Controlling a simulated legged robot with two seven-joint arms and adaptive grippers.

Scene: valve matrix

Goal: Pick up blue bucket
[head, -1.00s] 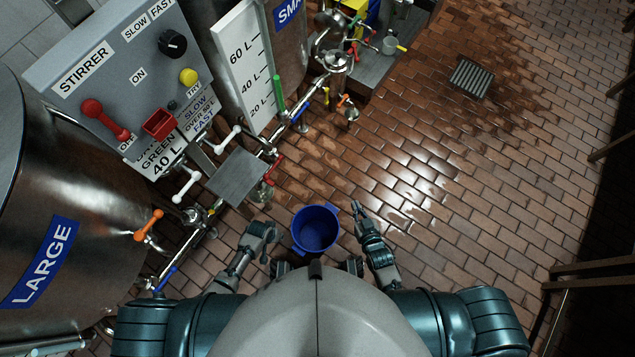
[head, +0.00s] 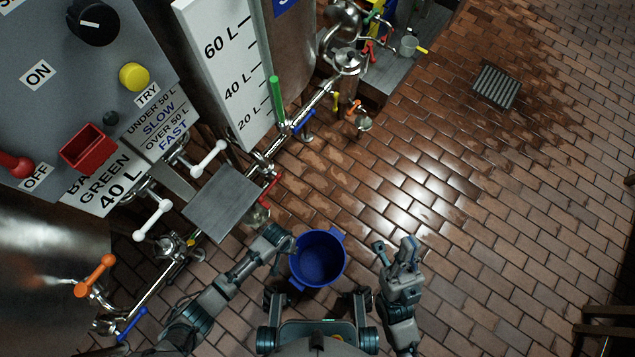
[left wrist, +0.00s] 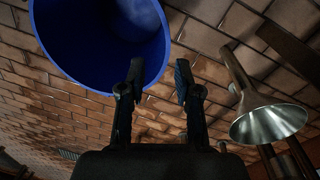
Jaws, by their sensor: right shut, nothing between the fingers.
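The blue bucket (head: 318,262) stands on the brick floor in front of me, its open top facing up. It also shows in the left wrist view (left wrist: 85,35) at the upper left. My left gripper (head: 280,240) is at the bucket's upper left rim in the head view. In the left wrist view its two fingers (left wrist: 158,75) are spread apart, and one overlaps the bucket's edge; I cannot tell whether it touches. My right gripper (head: 396,246) is to the right of the bucket, apart from it, shut and empty.
A grey control panel (head: 45,90), pipes with valve handles, and a small metal plate (head: 221,203) stand on the left. A floor drain (head: 497,87) lies at the upper right. A metal cone (left wrist: 268,122) shows in the left wrist view. The floor right of the bucket is clear.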

